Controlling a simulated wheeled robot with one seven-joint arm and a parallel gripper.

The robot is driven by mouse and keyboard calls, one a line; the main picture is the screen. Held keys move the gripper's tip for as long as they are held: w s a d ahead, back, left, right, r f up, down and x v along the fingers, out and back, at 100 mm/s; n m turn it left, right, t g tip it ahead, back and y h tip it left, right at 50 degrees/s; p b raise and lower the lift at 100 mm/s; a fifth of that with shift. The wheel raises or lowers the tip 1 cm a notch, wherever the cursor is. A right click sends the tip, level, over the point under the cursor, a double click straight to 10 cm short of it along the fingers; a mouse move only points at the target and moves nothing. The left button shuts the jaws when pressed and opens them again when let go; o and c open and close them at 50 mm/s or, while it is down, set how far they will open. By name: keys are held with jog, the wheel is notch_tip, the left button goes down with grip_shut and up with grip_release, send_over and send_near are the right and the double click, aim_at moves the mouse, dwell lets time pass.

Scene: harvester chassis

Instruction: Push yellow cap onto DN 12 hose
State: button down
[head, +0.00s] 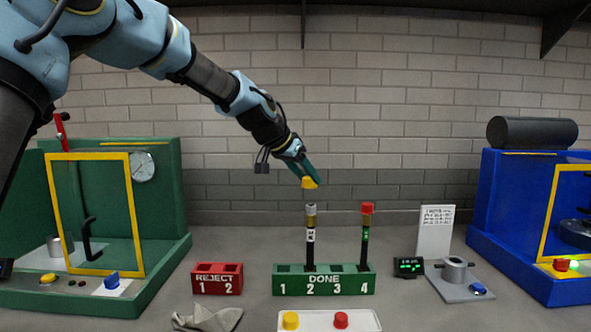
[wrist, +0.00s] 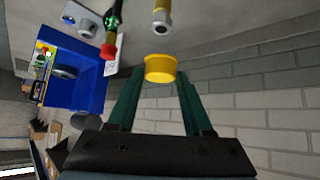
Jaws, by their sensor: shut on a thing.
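My gripper (head: 306,179) is shut on a yellow cap (head: 309,183). In the wrist view the cap (wrist: 160,69) sits between the tips of the two green fingers (wrist: 160,90). A black hose (head: 310,240) with a metal end fitting and a white label stands upright in the green DONE rack (head: 284,283), around slot 2. The cap is just above the hose's bare metal end, with a visible gap. The fitting also shows in the wrist view (wrist: 161,18), beyond the cap. The hose's size cannot be read.
A red-capped hose (head: 365,235) stands in slot 4. The red REJECT rack (head: 217,280) is left of the DONE rack. A white tray (head: 356,320) holds a yellow cap (head: 291,320) and a red cap (head: 341,320). Green (head: 165,220) and blue (head: 510,240) machines flank the table.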

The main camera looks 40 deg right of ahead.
aim_at(312, 205)
jog(key=shift+s+d+r, duration=0.2)
jog(key=shift+d+r, duration=0.05)
jog(key=shift+r, duration=0.05)
jog(key=shift+f+b, duration=1.5)
jog(key=shift+f, duration=0.8)
jog(key=shift+a+f, duration=0.1)
jog(key=shift+w+f+b, duration=0.1)
jog(key=shift+f+b, duration=1.3)
jog(key=shift+b, duration=0.05)
jog(key=shift+r, duration=0.1)
jog(key=shift+c, duration=1.1)
grip_release()
